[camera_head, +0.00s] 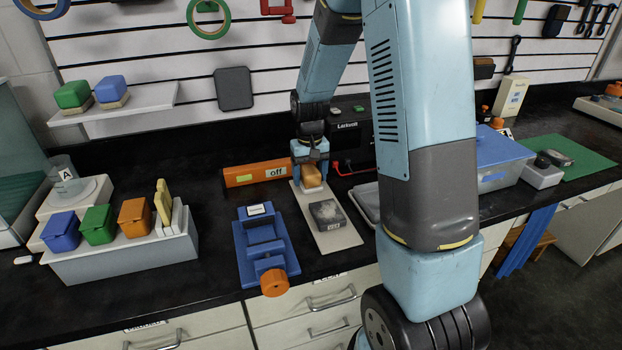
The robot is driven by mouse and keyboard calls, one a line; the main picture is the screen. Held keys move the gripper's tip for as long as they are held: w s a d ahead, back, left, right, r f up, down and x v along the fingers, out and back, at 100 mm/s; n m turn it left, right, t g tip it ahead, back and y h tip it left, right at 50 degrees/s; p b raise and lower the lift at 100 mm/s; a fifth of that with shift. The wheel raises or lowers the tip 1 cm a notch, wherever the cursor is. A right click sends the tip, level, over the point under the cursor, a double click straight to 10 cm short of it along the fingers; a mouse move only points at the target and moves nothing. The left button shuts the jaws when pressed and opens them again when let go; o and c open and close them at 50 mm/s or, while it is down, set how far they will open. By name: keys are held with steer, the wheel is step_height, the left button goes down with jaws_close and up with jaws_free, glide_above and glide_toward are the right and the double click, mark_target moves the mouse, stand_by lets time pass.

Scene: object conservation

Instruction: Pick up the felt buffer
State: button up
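A white mat (331,235) lies on the black bench and carries two blocks. The one at its far end is a small orange-brown block (311,179), which looks like the felt buffer. A dark grey block (327,213) with a small pale label lies nearer the front edge of the mat. My gripper (310,165) points down right at the orange-brown block, at its far side. Its fingers are small and partly hidden, so I cannot tell whether they touch the block or are closed on it.
A blue vise (262,240) with an orange knob stands left of the mat. An orange box marked "off" (257,174) lies behind it. A grey rack (125,258) with coloured blocks is at left. A blue-lidded bin (500,150) stands at right, partly behind my arm.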

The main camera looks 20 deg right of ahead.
mark_target(309, 169)
steer(key=c, duration=0.8)
steer(key=shift+r, duration=0.45)
step_height(309, 169, up, 3)
steer(key=shift+s+a+f, duration=0.1)
steer(key=shift+f, duration=0.05)
steer(key=s+a+r, duration=0.2)
steer(key=s+r, duration=0.1)
steer(key=s, duration=0.1)
steer(key=s+a+r, duration=0.2)
steer(key=s+r, duration=0.1)
steer(key=s, duration=0.1)
steer(key=s+a+r, duration=0.3)
steer(key=shift+s+a+r, duration=0.1)
steer(key=shift+s+r, duration=0.1)
steer(key=shift+s, duration=0.2)
steer(key=o, duration=0.6)
steer(key=shift+c, duration=0.2)
steer(key=shift+w, duration=0.1)
steer(key=c, duration=0.4)
